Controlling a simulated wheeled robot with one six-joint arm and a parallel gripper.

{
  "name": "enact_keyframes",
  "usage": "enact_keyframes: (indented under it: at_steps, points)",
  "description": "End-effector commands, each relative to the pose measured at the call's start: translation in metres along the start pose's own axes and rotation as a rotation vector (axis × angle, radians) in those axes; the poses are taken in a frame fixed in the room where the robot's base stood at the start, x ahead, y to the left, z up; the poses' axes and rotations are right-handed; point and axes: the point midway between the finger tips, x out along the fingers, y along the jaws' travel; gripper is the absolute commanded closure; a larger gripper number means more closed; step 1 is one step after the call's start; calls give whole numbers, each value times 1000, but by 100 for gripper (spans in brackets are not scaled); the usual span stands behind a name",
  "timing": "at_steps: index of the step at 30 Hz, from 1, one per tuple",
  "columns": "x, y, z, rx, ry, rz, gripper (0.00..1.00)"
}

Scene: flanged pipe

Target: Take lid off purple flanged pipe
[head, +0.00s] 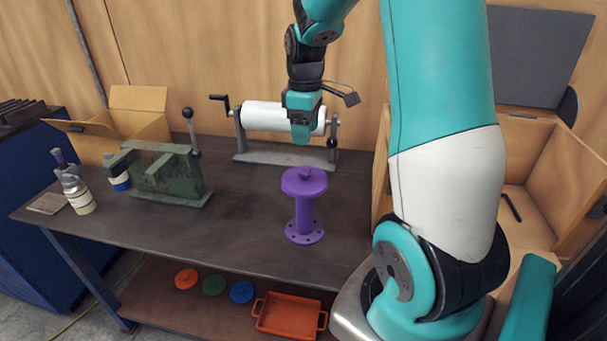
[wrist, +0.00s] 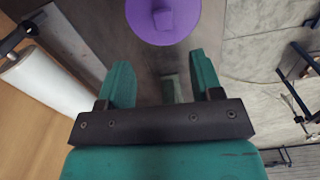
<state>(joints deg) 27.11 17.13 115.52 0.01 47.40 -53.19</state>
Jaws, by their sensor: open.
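The purple flanged pipe (head: 305,215) stands upright on the dark workbench, on its round base flange. Its purple lid (head: 304,181) sits on top, with a small raised knob in the middle. My gripper (head: 301,138) hangs above the lid, pointing down, with a gap between them. In the wrist view the lid (wrist: 163,18) shows at the top edge, partly cut off, beyond the fingertips. My gripper (wrist: 160,82) is open there with nothing between its two teal fingers. The pipe body is hidden under the lid in the wrist view.
A white paper roll on a stand (head: 265,116) is behind the pipe. A green press (head: 165,173) and an open cardboard box (head: 125,118) are at the left. An orange tray (head: 290,315) and coloured discs (head: 214,285) lie on the lower shelf.

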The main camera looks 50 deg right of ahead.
Motion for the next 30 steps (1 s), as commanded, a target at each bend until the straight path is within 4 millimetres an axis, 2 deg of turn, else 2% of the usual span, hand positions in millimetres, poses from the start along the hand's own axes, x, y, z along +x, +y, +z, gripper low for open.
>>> enact_keyframes:
  at_steps: [3,7,14,24,30]
  points:
    - [26,-1,0,0,-4,-5,40]
    - [47,0,1,1,-2,-3,40]
    - [63,0,1,2,-1,-2,40]
    - [108,-3,2,4,-1,-2,40]
    - [111,-2,2,4,1,1,40]
